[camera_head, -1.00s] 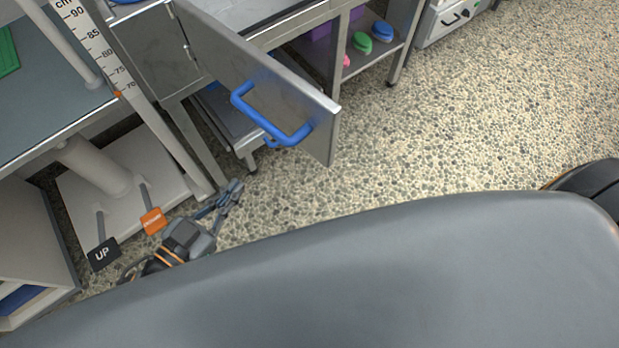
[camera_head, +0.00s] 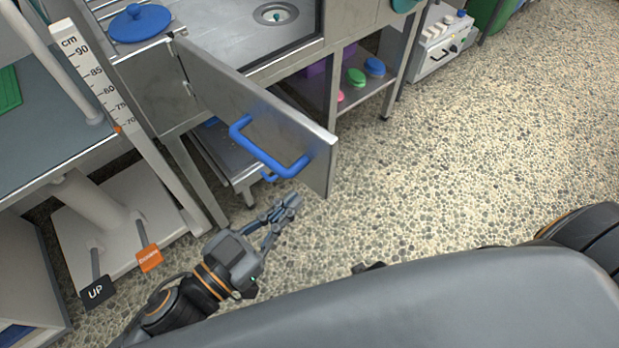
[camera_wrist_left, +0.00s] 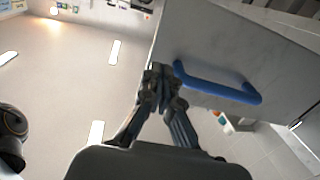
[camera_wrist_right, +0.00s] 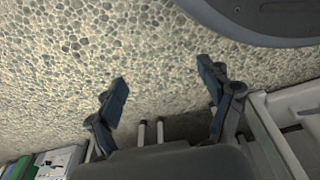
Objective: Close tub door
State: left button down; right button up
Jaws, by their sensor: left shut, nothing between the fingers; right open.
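The tub door (camera_head: 255,108) is a grey metal panel standing open, swung out from the steel tub (camera_head: 270,52). A blue handle (camera_head: 268,152) is fixed to its face; the handle also shows in the left wrist view (camera_wrist_left: 215,88). My left gripper (camera_head: 290,203) is shut and empty, in front of and below the door's free end in the head view. In the left wrist view its fingertips (camera_wrist_left: 162,80) appear close to the handle's left end; I cannot tell whether they touch. My right gripper (camera_wrist_right: 165,85) is open and empty above the pebbled floor; it is hidden in the head view.
A steel shelf (camera_head: 360,85) with green and blue brushes stands beside the tub. A white scale column (camera_head: 90,80) and a table (camera_head: 50,125) are at the left, with UP (camera_head: 95,291) and orange pedals below. Pebbled floor (camera_head: 470,150) is clear at right.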

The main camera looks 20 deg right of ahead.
aim_at(321, 173)
pick_arm(q)
jog(key=x, duration=0.5)
jog(key=shift+w+d, duration=0.15)
jog(key=shift+d, duration=0.15)
